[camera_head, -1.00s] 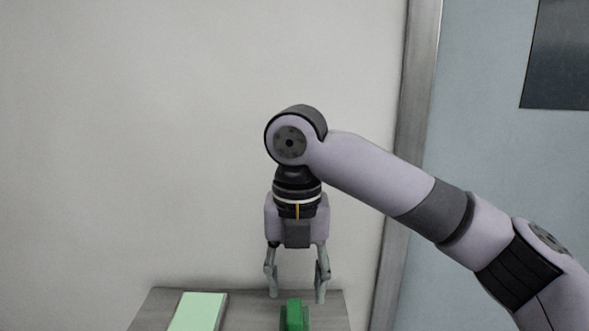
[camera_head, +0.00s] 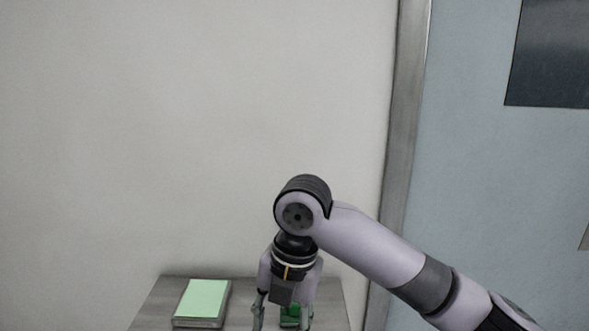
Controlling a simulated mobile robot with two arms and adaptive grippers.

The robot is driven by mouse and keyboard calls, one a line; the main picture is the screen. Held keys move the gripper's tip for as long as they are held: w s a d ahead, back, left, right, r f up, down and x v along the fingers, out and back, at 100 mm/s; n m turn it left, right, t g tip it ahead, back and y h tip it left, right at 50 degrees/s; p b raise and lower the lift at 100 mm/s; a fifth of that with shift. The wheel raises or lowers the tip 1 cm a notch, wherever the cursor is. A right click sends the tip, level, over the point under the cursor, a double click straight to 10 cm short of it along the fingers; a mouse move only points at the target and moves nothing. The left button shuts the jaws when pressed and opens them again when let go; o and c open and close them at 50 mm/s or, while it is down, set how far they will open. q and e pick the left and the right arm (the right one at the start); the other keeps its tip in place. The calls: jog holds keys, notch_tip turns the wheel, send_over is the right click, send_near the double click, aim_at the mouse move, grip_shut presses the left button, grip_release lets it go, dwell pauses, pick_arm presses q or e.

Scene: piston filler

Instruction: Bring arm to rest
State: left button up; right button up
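My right arm comes in from the right, and its gripper (camera_head: 282,322) hangs pointing down over the table. Its two fingers are spread apart, with the tips close to the bottom edge of the picture. A green object (camera_head: 290,313) shows between and behind the fingers, partly hidden by the gripper. I cannot tell whether the fingers touch it. My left gripper is not in view.
A grey table (camera_head: 240,311) stands against a pale wall. A box with a light green top (camera_head: 203,299) lies on its left part. A metal door frame (camera_head: 401,130) and a blue-grey door (camera_head: 470,160) are at the right.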

jog(key=s+d+f+m+t+y, duration=0.1)
jog(key=s+d+f+m+y, duration=0.15)
jog(key=f+m, duration=0.7)
jog(key=s+d+f+m+t+y, duration=0.15)
jog(key=s+f+m, duration=0.25)
jog(key=f+m, duration=0.5)
jog(key=s+d+f+m+t+h, duration=0.1)
jog(key=s+d+f+m+h, duration=0.2)
jog(key=s+d+f+m, duration=0.5)
jog(key=s+d+f+m+h, duration=0.1)
jog(key=s+d+m+h, duration=0.35)
jog(key=d, duration=0.65)
notch_tip(320, 180, down, 26)
jog(key=s+g+y, duration=0.1)
jog(key=s+y, duration=0.1)
jog(key=s, duration=0.1)
jog(key=s+d+f+g, duration=0.1)
jog(key=s+d+f, duration=0.2)
jog(key=s+f, duration=1.3)
jog(key=shift+s+f, duration=0.3)
jog(key=shift+f, duration=0.05)
